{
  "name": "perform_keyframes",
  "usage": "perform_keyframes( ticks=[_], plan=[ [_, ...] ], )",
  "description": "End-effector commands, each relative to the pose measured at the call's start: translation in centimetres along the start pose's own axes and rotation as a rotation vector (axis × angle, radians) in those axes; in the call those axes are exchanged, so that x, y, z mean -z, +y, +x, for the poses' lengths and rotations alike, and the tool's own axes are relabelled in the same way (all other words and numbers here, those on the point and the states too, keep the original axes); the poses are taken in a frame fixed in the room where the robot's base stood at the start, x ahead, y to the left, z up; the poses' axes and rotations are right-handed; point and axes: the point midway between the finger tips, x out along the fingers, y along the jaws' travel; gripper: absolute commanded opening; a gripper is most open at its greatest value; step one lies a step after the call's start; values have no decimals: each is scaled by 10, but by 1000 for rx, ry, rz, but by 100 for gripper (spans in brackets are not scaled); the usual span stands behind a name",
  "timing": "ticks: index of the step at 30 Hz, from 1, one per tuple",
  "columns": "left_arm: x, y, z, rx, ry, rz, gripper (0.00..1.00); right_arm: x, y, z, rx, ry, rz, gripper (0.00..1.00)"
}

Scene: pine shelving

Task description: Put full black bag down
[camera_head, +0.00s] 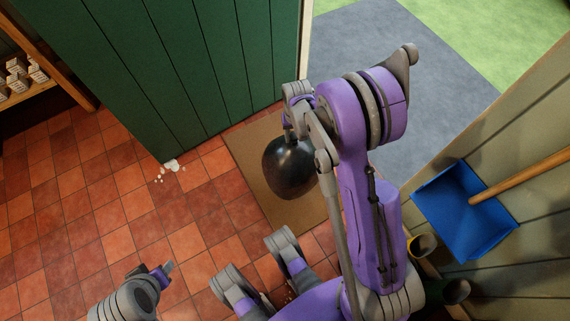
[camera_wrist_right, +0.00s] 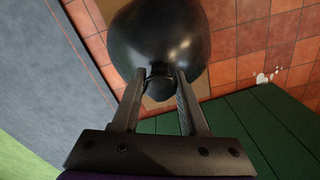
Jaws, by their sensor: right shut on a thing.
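A full black bag (camera_head: 290,168), round and glossy, hangs from my right gripper (camera_head: 288,134) in the head view. In the right wrist view the bag (camera_wrist_right: 160,38) fills the top middle, with its narrow neck between the two fingers of the right gripper (camera_wrist_right: 161,82). The right gripper is shut on the neck. The bag appears over the brown doormat (camera_head: 252,160); I cannot tell whether it touches it. My left gripper (camera_head: 165,270) is at the lower left of the head view, over the tiles, and its finger opening is unclear.
A green plank door (camera_head: 190,60) stands behind the mat. White scraps (camera_head: 172,166) lie on the red tiles near its lower corner. A blue dustpan (camera_head: 465,210) with a wooden handle is at the right wall. Pine shelving (camera_head: 45,60) stands far left. Grey paving (camera_head: 400,90) lies outside.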

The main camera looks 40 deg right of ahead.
Motion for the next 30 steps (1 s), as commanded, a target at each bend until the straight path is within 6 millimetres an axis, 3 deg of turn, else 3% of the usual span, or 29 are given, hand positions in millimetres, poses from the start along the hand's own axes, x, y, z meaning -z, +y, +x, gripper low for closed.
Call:
perform_keyframes(
  ticks=[10,19,25,30],
  plan=[
    [-3,0,16,0,-2,0,50,1,1,51,0,0,3,0],
    [-4,0,20,0,-2,0,50,1,1,70,0,0,2,0],
    [-5,0,25,0,-1,0,50,1,1,95,0,1,2,0],
    [-5,0,25,0,-1,0,50,0,1,98,0,0,2,0]
  ],
)
